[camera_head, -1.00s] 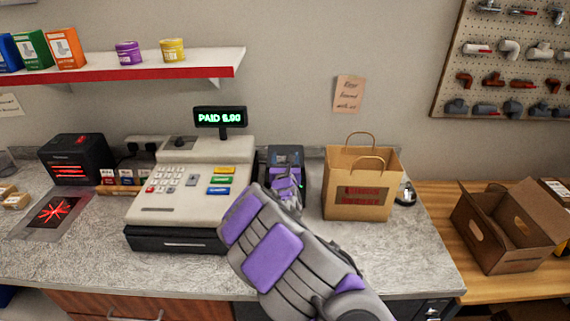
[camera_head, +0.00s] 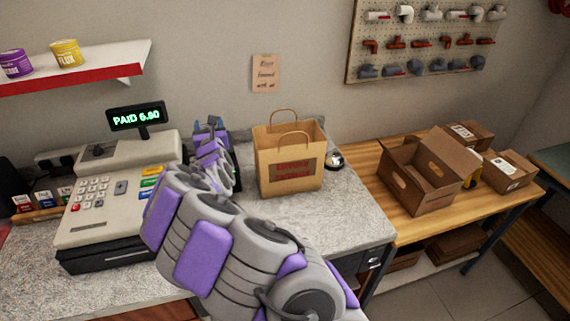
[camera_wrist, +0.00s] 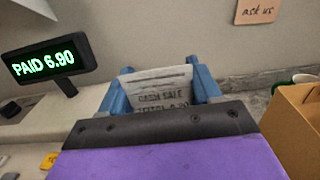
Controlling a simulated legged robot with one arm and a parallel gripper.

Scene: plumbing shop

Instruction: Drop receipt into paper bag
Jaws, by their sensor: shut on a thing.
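The receipt (camera_wrist: 160,92) shows in the wrist view as a pale slip printed "CASH SALE", held between the blue fingers of my gripper (camera_wrist: 160,88). Its lower part is hidden behind my wrist. In the head view my gripper (camera_head: 211,132) is raised above the counter, between the cash register and the bag, and the receipt cannot be made out there. The brown paper bag (camera_head: 272,172) stands upright on the counter to the right of my gripper, with two loop handles and a dark red label. Its corner also shows at the right of the wrist view (camera_wrist: 296,125).
The cash register (camera_head: 105,205) with its "PAID 6.90" display (camera_head: 136,117) stands left of my arm. A service bell (camera_head: 334,160) sits right of the bag. An open cardboard box (camera_head: 420,180) stands on the wooden table (camera_head: 400,228) further right. The counter's front right is clear.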

